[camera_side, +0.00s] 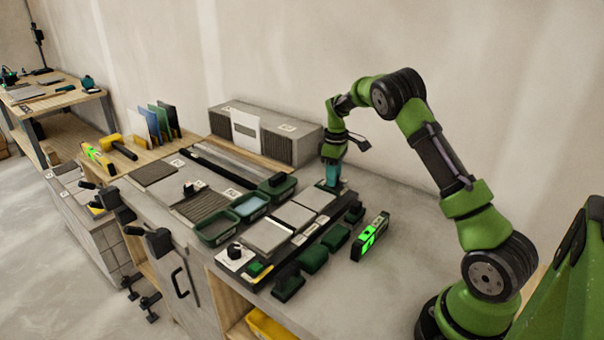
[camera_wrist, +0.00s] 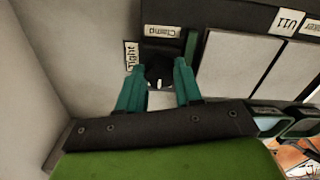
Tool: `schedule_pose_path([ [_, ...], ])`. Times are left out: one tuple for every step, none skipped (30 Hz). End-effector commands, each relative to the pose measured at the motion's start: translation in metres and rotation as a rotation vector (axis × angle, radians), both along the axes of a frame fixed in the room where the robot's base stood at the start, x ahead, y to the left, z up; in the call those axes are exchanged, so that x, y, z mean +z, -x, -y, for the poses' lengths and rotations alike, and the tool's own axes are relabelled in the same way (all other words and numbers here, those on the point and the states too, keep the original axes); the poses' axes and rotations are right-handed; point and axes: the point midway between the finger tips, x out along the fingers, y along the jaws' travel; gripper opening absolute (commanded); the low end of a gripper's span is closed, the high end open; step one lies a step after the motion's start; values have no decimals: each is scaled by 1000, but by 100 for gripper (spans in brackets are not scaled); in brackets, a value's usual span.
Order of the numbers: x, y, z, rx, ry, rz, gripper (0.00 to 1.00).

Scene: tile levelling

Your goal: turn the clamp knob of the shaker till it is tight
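The shaker (camera_side: 327,228) is a long dark bed carrying grey tiles in the side view. Its clamp knob (camera_wrist: 158,72) is black and round with a white mark on its lower side in the wrist view. A "Clamp" label (camera_wrist: 163,31) is above the knob and a "Tight" label (camera_wrist: 131,55) is to its upper left. The white mark does not point at "Tight". My gripper (camera_wrist: 160,68) has its teal fingers on either side of the knob; whether they press on it is unclear. In the side view my gripper (camera_side: 331,184) is down at the shaker's far end, hiding the knob.
Green-black blocks (camera_side: 313,260) and a lit green level (camera_side: 370,237) lie along the shaker's right side. Trays (camera_side: 216,229) stand to its left. Another black knob (camera_side: 235,250) is at the near end. A grey ribbed box (camera_side: 265,134) stands behind. The bench right of my gripper is clear.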

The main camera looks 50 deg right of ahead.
Motion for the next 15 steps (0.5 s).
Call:
schedule_pose_path([
  [0, 0, 0, 0, 0, 0, 26],
  [0, 0, 0, 0, 0, 0, 22],
  [0, 0, 0, 0, 0, 0, 16],
  [0, 0, 0, 0, 0, 0, 11],
  [0, 0, 0, 0, 0, 0, 6],
  [0, 0, 0, 0, 0, 0, 2],
  [0, 0, 0, 0, 0, 0, 2],
  [0, 0, 0, -1, 0, 0, 2],
  [0, 0, 0, -3, 0, 0, 2],
  [0, 0, 0, -5, 0, 0, 2],
  [0, 0, 0, -9, 0, 0, 2],
  [0, 0, 0, -16, 0, 0, 2],
  [0, 0, 0, -22, 0, 0, 2],
  [1, 0, 0, -29, 0, 0, 2],
  [1, 0, 0, -43, 0, 0, 2],
])
